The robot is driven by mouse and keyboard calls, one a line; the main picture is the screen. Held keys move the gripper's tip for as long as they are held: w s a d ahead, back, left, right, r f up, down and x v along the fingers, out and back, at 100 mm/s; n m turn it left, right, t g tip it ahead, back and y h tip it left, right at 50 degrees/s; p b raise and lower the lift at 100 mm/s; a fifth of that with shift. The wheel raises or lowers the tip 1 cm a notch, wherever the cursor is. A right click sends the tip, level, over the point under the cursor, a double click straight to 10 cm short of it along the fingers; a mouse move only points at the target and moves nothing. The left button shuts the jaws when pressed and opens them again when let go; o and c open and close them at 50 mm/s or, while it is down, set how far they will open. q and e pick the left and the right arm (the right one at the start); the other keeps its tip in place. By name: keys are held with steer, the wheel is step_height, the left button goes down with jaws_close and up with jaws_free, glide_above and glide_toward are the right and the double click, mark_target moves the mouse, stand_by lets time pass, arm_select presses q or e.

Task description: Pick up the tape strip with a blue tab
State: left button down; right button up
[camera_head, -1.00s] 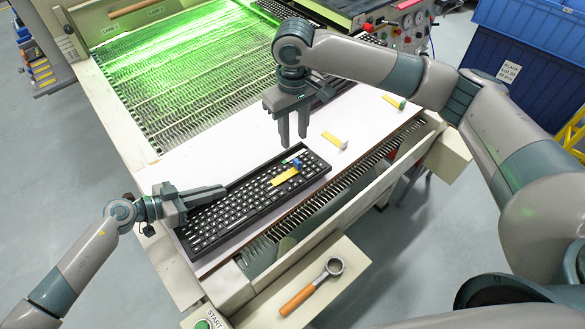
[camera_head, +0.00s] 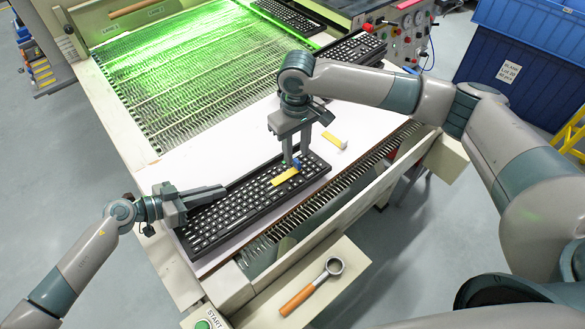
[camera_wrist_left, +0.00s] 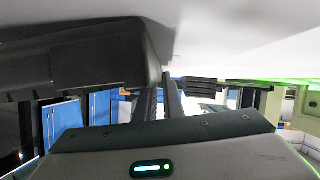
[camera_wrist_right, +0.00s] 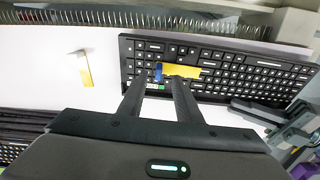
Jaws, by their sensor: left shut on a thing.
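The yellow tape strip with a blue tab (camera_head: 284,176) lies across the keys of the black keyboard (camera_head: 228,214). In the right wrist view the strip (camera_wrist_right: 183,70) shows its blue tab at its left end. My right gripper (camera_head: 296,162) is open and pointing down, with its fingertips close to the tab. In the right wrist view its two fingers (camera_wrist_right: 155,88) are apart, nearly in line with the tab; contact is unclear. My left gripper (camera_head: 222,191) is shut on the keyboard's far left edge. The left wrist view shows its fingers close together beside the dark keyboard (camera_wrist_left: 75,55).
A yellow strip with a white tab (camera_head: 334,140) lies on the white table (camera_head: 215,150) beyond the keyboard. More keyboards (camera_head: 352,47) stand at the back. A roller grate edges the table.

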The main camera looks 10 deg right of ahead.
mark_target(297, 161)
steer(key=shift+d+f, duration=0.1)
steer(key=shift+f, duration=1.45)
jaws_close()
